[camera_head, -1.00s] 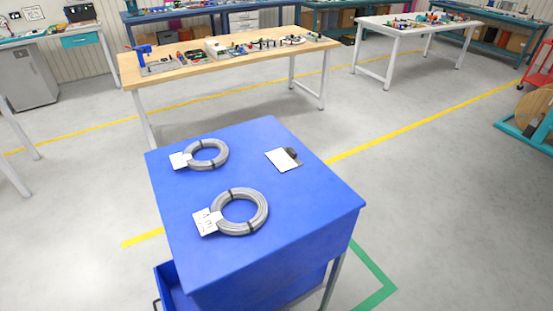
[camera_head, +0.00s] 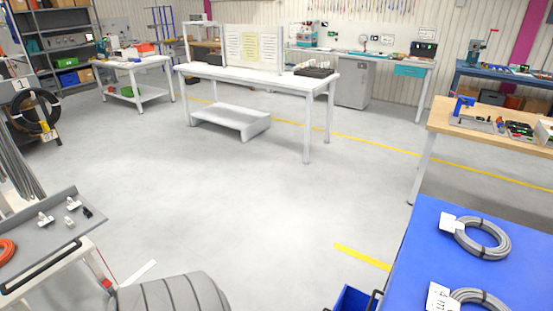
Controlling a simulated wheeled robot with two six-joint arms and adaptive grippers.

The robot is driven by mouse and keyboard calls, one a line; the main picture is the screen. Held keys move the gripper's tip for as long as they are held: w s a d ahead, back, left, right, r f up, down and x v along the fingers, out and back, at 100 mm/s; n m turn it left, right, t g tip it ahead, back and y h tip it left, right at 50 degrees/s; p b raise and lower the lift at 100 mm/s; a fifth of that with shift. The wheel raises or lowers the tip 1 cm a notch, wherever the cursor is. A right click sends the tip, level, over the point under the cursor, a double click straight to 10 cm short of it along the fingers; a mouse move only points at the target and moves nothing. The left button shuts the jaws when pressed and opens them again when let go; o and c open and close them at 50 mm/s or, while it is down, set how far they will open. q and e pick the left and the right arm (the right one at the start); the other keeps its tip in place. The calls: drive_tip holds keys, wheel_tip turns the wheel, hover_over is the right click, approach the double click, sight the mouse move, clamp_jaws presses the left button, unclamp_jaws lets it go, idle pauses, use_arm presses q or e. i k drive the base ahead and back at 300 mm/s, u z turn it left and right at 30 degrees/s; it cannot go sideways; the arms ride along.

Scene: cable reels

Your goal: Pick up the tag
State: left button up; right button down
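The blue cart top (camera_head: 412,262) stands at the lower right, cut off by the frame edge. A grey cable coil (camera_head: 483,240) lies on it with a white tag (camera_head: 451,223) at its left side. A second coil (camera_head: 484,297), cut off at the bottom edge, has another white tag (camera_head: 440,296) with dark marks I cannot read. A grey tray top (camera_head: 38,252) at the lower left bears several small white pieces, one a clip-like piece (camera_head: 45,219); whether any is a tag I cannot tell. Neither gripper shows.
A large grey banded rounded object (camera_head: 172,293) fills the bottom left centre. A white table (camera_head: 250,81) with a low shelf stands at the back centre. A wooden workbench (camera_head: 440,125) stands behind the blue cart. The middle floor (camera_head: 260,210) is open.

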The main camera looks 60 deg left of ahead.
sight(71, 205)
drive_tip(key=u, duration=0.9)
drive_tip(key=k, duration=1.2)
drive_tip(key=u, duration=0.8)
drive_tip(key=i, duration=0.6)
drive_tip(key=u, duration=0.45)
drive_tip(key=i, duration=0.65)
drive_tip(key=u, duration=1.05)
drive_tip(key=i, duration=0.25)
drive_tip(key=u, duration=0.15)
